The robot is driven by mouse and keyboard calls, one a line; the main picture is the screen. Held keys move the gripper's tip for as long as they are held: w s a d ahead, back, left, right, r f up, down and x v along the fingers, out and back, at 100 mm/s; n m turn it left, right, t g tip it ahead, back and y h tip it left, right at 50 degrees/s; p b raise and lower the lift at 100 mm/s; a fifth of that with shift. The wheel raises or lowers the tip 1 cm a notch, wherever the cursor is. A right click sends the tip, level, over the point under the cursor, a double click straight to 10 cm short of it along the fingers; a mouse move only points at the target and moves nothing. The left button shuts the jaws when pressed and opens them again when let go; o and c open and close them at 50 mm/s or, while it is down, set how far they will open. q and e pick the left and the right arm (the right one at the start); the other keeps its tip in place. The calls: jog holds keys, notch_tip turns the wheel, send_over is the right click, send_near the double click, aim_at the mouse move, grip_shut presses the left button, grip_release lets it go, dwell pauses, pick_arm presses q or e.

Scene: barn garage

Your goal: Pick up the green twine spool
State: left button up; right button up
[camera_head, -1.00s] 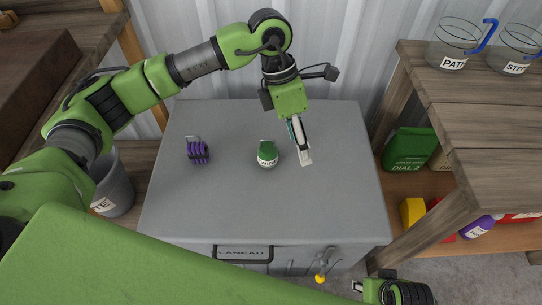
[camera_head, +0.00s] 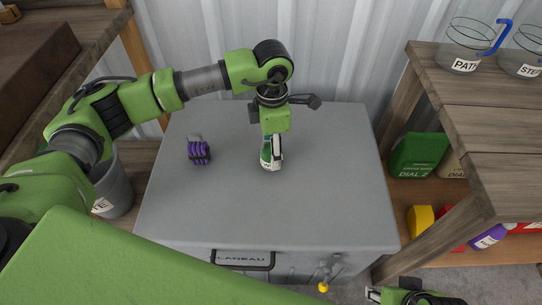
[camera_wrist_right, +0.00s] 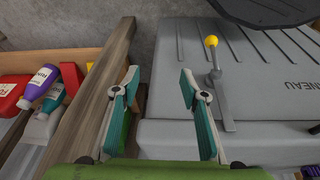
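A small green item with a white lettered label, which I take as the green twine spool (camera_head: 265,157), stands on the grey cabinet top (camera_head: 325,200). My left gripper (camera_head: 272,160) points down right at it, and its fingers partly hide it. I cannot tell whether the fingers are closed on it or only around or beside it. My right gripper (camera_wrist_right: 158,78) is open and empty in the right wrist view, low in front of the cabinet. It also shows at the bottom right of the head view (camera_head: 375,294).
A purple banded item (camera_head: 199,152) lies on the cabinet top left of the spool. A lever with a yellow knob (camera_head: 323,287) sticks out at the cabinet front. A wooden shelf (camera_head: 480,150) with glass jars stands right, a grey bin (camera_head: 115,190) left. The front of the cabinet top is clear.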

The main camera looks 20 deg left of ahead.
pick_arm(q)
notch_tip(320, 180, down, 4)
jog(key=shift+w+a+f+b, duration=0.15)
jog(key=shift+f+b, duration=0.05)
jog(key=shift+b, duration=0.15)
jog(key=c, duration=1.2)
jog(key=shift+c, duration=0.2)
pick_arm(e)
jog(key=shift+s+r, duration=0.15)
jog(key=shift+r, duration=0.05)
pick_arm(q)
jog(key=shift+r, duration=0.1)
jog(key=shift+r, duration=0.5)
notch_tip(320, 180, up, 3)
jog(key=shift+f+p, duration=0.2)
jog(key=shift+p, duration=0.2)
jog(key=s+d+r+p, duration=0.1)
jog(key=s+d+r, duration=0.8)
jog(key=s, duration=0.2)
jog(key=shift+r+p, duration=0.2)
jog(key=shift+p, duration=0.15)
pick_arm(e)
jog(key=x, duration=0.6)
jog(key=shift+f, duration=0.35)
